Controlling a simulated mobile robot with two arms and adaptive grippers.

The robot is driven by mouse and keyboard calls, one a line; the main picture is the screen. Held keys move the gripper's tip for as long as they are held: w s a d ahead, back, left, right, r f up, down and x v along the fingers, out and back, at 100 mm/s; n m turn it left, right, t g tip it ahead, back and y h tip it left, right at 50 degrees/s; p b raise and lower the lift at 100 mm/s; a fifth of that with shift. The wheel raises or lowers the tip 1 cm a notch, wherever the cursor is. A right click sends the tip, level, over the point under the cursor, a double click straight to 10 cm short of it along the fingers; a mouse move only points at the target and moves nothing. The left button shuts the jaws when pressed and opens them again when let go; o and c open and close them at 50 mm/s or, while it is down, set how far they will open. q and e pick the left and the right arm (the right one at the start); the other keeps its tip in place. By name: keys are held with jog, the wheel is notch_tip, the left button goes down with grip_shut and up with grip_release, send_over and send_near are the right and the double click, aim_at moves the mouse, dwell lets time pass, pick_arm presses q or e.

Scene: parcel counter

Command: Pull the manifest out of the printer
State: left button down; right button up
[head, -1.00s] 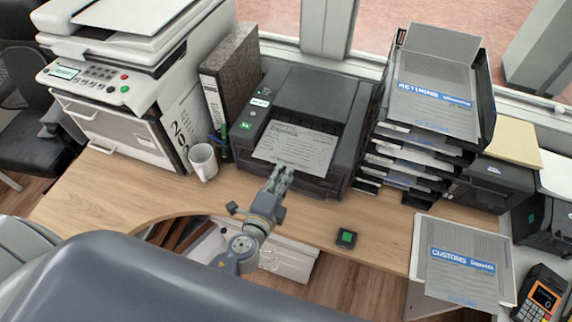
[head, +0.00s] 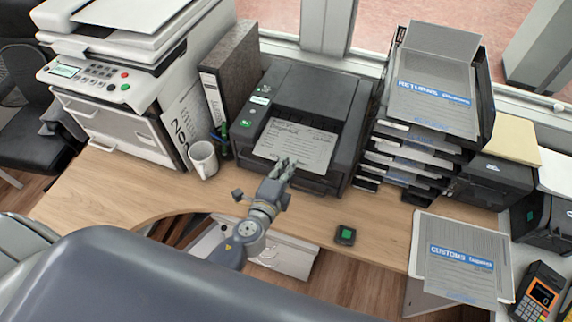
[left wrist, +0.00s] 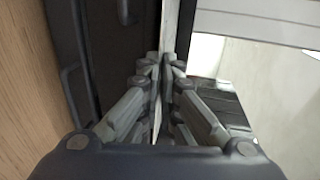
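The manifest (head: 295,146) is a printed white sheet lying in the front opening of the black printer (head: 320,95), its near edge sticking out toward me. My left gripper (head: 287,165) is at the middle of that near edge. In the left wrist view the fingers (left wrist: 163,75) have come together on a thin pale sheet seen edge-on, with one finger on each side. The sheet's far end is inside the printer and out of sight. My right gripper is not in view.
A white mug (head: 203,158) and a tall binder (head: 228,75) stand left of the printer. A stack of trays (head: 412,155) is close on its right.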

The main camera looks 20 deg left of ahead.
pick_arm(q)
jog(key=shift+s+f, duration=0.1)
jog(key=s+b, duration=0.9)
jog(key=s, duration=0.7)
jog(key=shift+s+a+r, duration=0.3)
jog(key=shift+s, duration=0.1)
jog(key=shift+s+r+b, duration=0.55)
jog(key=shift+s+r, duration=0.2)
jog(key=shift+s, duration=0.2)
jog(key=shift+s+r+b, duration=0.55)
jog(key=shift+s+r, duration=0.2)
jog(key=shift+s, duration=0.2)
